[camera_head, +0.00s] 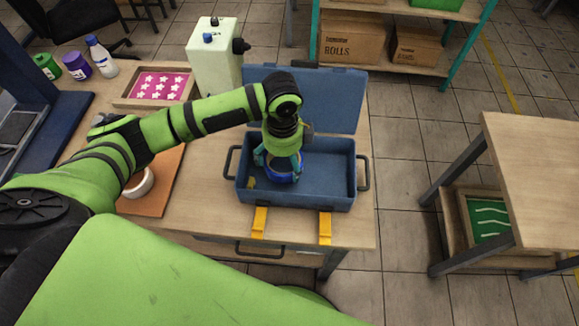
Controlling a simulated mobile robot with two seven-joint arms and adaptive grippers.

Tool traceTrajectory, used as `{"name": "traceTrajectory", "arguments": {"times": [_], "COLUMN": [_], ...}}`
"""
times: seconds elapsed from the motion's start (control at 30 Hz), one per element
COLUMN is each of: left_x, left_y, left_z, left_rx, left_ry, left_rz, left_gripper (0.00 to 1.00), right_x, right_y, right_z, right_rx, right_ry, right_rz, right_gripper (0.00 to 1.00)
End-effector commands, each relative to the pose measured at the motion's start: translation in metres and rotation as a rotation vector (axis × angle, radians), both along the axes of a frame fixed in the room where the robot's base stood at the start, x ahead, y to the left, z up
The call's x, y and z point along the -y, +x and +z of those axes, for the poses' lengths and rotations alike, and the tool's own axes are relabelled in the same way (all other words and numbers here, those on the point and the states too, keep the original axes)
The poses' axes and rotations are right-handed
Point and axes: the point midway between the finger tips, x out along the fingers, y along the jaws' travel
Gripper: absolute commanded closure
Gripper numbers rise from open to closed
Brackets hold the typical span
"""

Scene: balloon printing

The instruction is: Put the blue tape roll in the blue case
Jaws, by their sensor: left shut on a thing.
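The blue case (325,182) is open on the wooden table, with its lid (335,93) raised at the back and yellow latches hanging at the front. The blue tape roll (284,177) is inside the case's outline, in its left part. My left gripper (281,165) points down over the case and is shut on the tape roll. The gripper hides part of the roll, and I cannot tell whether the roll touches the case floor. My right gripper is not in view.
A tray with a pink star-patterned sheet (157,87), a pale machine (214,48) and bottles (101,57) stand at the back left. The right part of the case is empty.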

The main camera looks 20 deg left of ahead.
Motion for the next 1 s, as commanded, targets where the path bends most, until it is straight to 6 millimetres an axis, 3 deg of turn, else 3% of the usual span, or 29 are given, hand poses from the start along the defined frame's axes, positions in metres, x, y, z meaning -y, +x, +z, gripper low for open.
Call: {"name": "traceTrajectory", "arguments": {"times": [0.4,0.77,0.8,1.0], "left_x": [0.0,0.001,0.001,0.001], "left_y": [0.0,0.0,0.0,0.0], "left_z": [-0.043,-0.047,-0.047,-0.046], "left_rx": [0.0,0.001,0.002,0.001], "left_ry": [0.0,-0.001,-0.001,-0.001], "left_rz": [-0.001,-0.002,-0.002,-0.002], "left_gripper": [0.43,0.43,0.0,0.0], "right_x": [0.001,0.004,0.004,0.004], "right_y": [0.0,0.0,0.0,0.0], "right_z": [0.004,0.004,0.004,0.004], "right_rx": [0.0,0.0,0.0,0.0], "right_ry": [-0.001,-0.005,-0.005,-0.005], "right_rz": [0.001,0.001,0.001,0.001], "right_gripper": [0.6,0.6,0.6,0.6]}}
